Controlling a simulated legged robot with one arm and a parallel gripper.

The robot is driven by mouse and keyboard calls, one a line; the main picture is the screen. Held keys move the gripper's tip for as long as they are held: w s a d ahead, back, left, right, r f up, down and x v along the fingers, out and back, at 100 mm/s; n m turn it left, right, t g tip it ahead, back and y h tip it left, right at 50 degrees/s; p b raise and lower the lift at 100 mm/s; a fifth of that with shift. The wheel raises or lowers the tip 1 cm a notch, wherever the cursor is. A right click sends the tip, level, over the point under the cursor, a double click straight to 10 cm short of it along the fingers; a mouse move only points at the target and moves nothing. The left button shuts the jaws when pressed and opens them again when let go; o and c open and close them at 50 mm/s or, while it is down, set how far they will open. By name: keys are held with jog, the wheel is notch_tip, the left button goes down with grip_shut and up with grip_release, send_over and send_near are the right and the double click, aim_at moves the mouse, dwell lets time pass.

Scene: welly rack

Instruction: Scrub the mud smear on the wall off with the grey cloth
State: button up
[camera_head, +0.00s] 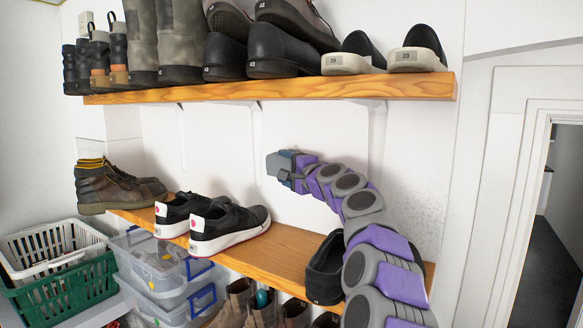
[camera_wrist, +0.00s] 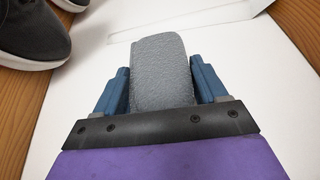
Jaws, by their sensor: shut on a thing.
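My gripper (camera_head: 284,164) is in front of the white wall, between the upper and lower shelves. It is shut on the grey cloth (camera_head: 273,165). In the wrist view the cloth (camera_wrist: 160,62) stands up as a thick folded pad between the two blue fingers (camera_wrist: 162,84), with the white wall behind it. I cannot tell whether the cloth touches the wall. No clear brown mud smear shows in either view. Faint grey speckling (camera_head: 428,198) marks the wall right of my arm; I cannot tell whether this is the smear.
The upper wooden shelf (camera_head: 270,91) with boots and shoes runs above my gripper. The lower shelf (camera_head: 268,257) holds brown boots (camera_head: 112,187), black sneakers (camera_head: 228,228) and a dark shoe (camera_head: 324,270) beside my arm. Baskets and clear boxes stand lower left. A doorway is at right.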

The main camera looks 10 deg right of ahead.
jog(key=shift+d+r, duration=0.15)
jog(key=shift+r, duration=0.85)
jog(key=shift+s, duration=0.1)
jog(key=shift+s+d+b, duration=1.45)
jog(key=shift+s+d, duration=2.5)
jog(key=shift+s, duration=0.05)
jog(key=shift+w+a+p, duration=1.5)
jog(key=shift+w+a, duration=2.6)
